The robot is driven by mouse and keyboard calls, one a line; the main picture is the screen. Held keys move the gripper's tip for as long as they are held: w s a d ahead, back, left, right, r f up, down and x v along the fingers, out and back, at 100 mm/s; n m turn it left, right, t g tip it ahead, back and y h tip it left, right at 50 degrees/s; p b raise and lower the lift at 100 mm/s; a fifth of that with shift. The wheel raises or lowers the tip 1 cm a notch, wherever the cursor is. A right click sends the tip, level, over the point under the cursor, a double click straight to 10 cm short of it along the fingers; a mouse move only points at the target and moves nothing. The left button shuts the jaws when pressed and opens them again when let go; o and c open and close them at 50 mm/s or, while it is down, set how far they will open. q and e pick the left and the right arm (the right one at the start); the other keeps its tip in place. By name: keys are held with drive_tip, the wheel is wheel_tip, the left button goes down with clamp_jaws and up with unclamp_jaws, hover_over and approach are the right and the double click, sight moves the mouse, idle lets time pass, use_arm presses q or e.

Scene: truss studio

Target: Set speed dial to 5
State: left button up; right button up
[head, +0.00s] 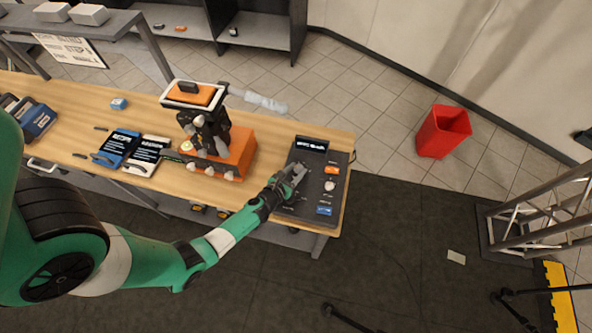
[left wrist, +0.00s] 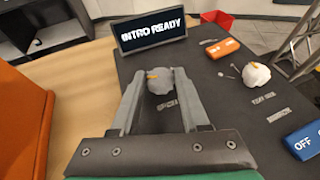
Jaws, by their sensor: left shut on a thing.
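A dark control panel (head: 303,208) lies at the right end of the wooden table. In the left wrist view, a white dial (left wrist: 160,81) with a small orange pointer mark on its left side stands below the screen. A label under it is partly hidden and looks like "SPEED". My left gripper (head: 296,174) reaches over the panel. Its fingers (left wrist: 160,88) are shut on this dial, one on each side. I cannot read any numbers around it. In the head view the gripper hides the dial. My right gripper is not in view.
A screen (left wrist: 153,33) reading "INTRO READY" stands behind the dial. To the right are an orange switch (left wrist: 221,48), a second white knob (left wrist: 256,75) and a blue OFF switch (left wrist: 303,139). An orange box (head: 238,152) stands left of the panel. A red bin (head: 443,132) stands on the floor.

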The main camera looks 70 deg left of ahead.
use_arm(q)
clamp_jaws()
drive_tip(key=shift+s+a+r+m+t+h+p, duration=0.2)
drive_tip(key=shift+m+t+h+p, duration=0.4)
drive_tip(key=shift+p, duration=0.7)
drive_tip(key=shift+a+m+h+p, duration=0.15)
drive_tip(key=shift+m+h+p, duration=0.55)
drive_tip(key=shift+m, duration=0.1)
drive_tip(key=shift+m+t+h, duration=0.3)
drive_tip(key=shift+t+h, duration=0.1)
drive_tip(key=shift+a+f+m+t+h, duration=0.2)
drive_tip(key=shift+m+t+h, duration=0.1)
drive_tip(key=shift+m+h, duration=0.55)
drive_tip(key=shift+a+m+h+b, duration=0.1)
drive_tip(key=shift+m+h+b, duration=0.85)
drive_tip(key=shift+m+h, duration=0.6)
drive_tip(key=shift+h, duration=0.3)
